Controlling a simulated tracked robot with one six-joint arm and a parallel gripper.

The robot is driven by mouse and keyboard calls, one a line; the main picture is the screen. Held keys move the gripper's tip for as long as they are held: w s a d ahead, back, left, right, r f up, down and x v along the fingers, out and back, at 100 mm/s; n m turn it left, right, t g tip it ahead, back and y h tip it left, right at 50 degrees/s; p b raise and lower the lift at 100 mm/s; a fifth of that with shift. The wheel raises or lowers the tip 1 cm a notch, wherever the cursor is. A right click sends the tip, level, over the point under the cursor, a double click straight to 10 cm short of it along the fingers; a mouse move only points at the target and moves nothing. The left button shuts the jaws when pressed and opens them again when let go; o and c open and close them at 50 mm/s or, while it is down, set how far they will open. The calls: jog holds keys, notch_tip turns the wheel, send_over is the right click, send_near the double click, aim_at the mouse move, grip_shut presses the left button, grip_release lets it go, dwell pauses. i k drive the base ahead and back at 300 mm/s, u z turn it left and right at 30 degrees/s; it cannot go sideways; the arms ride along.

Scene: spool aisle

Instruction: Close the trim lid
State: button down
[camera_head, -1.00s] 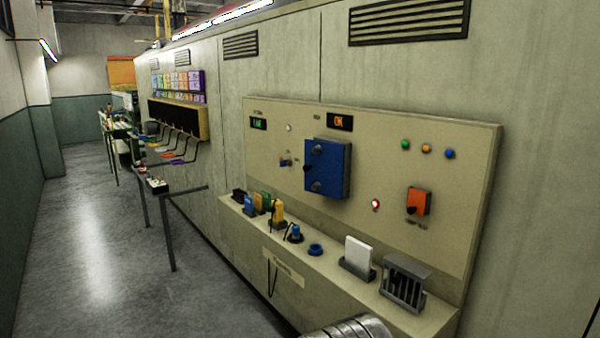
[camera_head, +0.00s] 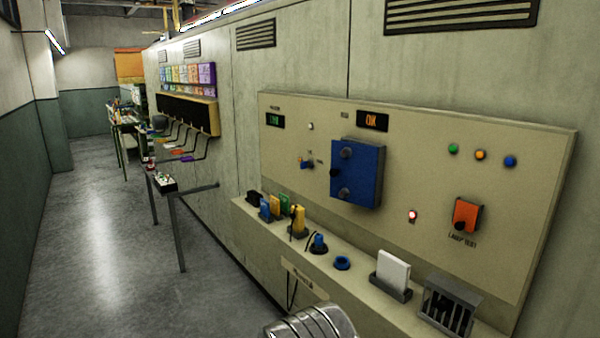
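A blue box-like cover (camera_head: 365,174) stands out from the beige panel (camera_head: 425,150), right of its middle-left. It has two grey round fittings and a small dark knob at its left edge. No readable label marks the trim lid; this blue cover is the most lid-like part in view. I cannot tell whether it is shut or ajar. My gripper is not in view. A ribbed metal part of mine shows at the bottom edge, below and apart from the cover.
A ledge (camera_head: 345,291) under the panel carries a blue ring (camera_head: 342,263), yellow (camera_head: 298,220) and blue pieces, a white card (camera_head: 393,271) in a holder and a slotted grey box (camera_head: 446,305). An orange switch (camera_head: 466,215) sits at right. The aisle floor (camera_head: 105,250) is open at left.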

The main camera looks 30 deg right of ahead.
aim_at(358, 172)
jog(key=u, duration=0.3)
jog(key=i, duration=1.05)
jog(key=u, duration=0.2)
